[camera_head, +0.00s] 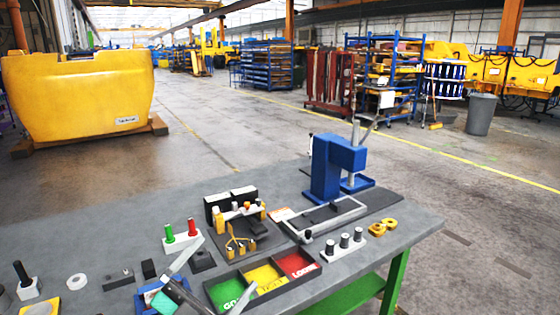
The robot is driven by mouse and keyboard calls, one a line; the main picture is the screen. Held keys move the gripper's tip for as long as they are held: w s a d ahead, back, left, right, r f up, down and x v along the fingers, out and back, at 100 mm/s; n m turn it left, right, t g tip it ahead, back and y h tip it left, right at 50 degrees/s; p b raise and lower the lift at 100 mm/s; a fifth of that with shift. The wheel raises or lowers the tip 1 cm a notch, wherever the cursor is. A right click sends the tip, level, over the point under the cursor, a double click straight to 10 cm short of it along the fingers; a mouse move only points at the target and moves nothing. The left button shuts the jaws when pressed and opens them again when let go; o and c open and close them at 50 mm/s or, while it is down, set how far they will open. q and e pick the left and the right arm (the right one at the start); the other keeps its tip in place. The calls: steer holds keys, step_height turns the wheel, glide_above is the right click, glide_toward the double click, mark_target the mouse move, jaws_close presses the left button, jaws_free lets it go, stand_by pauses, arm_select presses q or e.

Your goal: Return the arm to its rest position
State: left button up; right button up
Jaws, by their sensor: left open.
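My left gripper (214,277) comes in at the bottom of the head view. Its two pale fingers are spread apart with nothing between them. It is over the front part of the grey workbench (78,240), beside the green compartment of a sorting tray (234,284). It partly covers a blue block-like item (147,298) behind it. Whether the fingers touch anything below cannot be told. My right gripper is not in view.
A blue press (332,168) stands at the bench's back right. A black fixture with yellow parts (240,232) is mid-bench. Red and green pegs (181,232) stand left of it, a block with dark pins (344,244) to the right. The bench's back left is clear.

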arm_select(q)
steer(key=s+a+f+n+g+y, duration=0.2)
steer(key=a+f+n+y, duration=0.4)
steer(key=f+n+y, duration=0.4)
steer(key=s+a+f+n+g+y, duration=0.15)
steer(key=a+f+n+y, duration=0.45)
steer(key=f, duration=0.6)
steer(key=s+f+g, duration=0.5)
steer(key=s+f, duration=0.1)
steer(key=s, duration=0.4)
steer(key=s+f+g, duration=0.5)
steer(key=s+f, duration=0.2)
steer(key=s, duration=0.2)
step_height(320, 180, down, 28)
steer(key=g, duration=0.1)
steer(key=s+a+f+g, duration=0.1)
steer(key=s+a+f, duration=0.1)
steer(key=s+f, duration=0.7)
steer(key=s+a+f, duration=0.1)
steer(key=s+f, duration=0.9)
steer(key=f, duration=0.3)
steer(key=shift+s+a+m+g+y, duration=0.2)
steer(key=shift+a+m+g+y, duration=0.1)
steer(key=shift+a+m+g, duration=0.1)
